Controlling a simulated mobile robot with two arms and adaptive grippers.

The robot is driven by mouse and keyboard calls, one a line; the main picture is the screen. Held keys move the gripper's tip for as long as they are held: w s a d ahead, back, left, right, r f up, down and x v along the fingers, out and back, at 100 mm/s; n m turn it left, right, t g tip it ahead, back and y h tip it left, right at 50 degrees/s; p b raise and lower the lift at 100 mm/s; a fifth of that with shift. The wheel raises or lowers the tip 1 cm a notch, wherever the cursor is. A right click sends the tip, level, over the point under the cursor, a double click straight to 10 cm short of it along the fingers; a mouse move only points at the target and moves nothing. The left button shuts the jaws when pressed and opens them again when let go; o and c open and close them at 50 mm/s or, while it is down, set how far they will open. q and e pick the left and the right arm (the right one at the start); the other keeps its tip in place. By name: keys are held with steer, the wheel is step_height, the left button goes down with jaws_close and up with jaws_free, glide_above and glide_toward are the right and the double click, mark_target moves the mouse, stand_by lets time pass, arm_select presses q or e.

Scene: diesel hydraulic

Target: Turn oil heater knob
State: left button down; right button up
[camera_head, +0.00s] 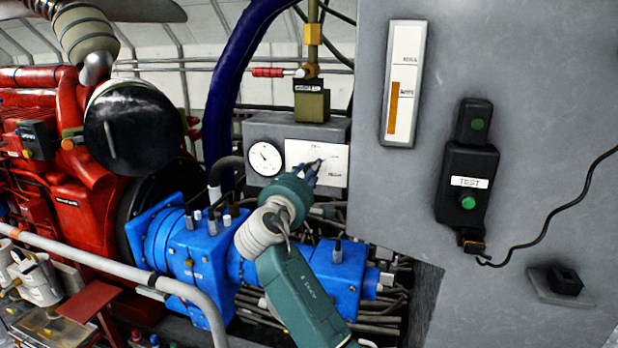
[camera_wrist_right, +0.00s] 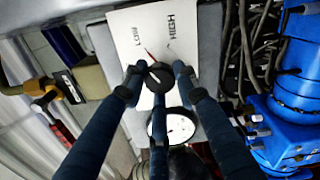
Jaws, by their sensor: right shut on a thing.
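The oil heater knob (camera_wrist_right: 155,76) is a round black knob with a pale pointer line, on a white plate (camera_wrist_right: 140,35) marked LOW and HIGH, with a thin red mark near the knob. In the head view the plate (camera_head: 337,178) is on a grey box, and the knob is mostly hidden by my fingers. My right gripper (camera_head: 311,170) reaches up to the plate from below. In the wrist view its dark fingers (camera_wrist_right: 157,80) are around the knob and shut on it. My left gripper is not in view.
A round gauge (camera_head: 265,158) sits beside the plate. Blue machinery (camera_head: 195,255) lies below, close to my right arm. A large grey panel (camera_head: 400,200) with a black TEST box (camera_head: 466,185) stands to the right. A red engine (camera_head: 50,170) fills the left.

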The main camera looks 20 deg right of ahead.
steer(key=shift+f, duration=0.15)
steer(key=o, duration=1.1)
steer(key=shift+o, duration=0.2)
steer(key=shift+s+a, duration=0.1)
steer(key=v, duration=1.1)
steer(key=shift+s+a, duration=0.25)
steer(key=shift+s, duration=0.05)
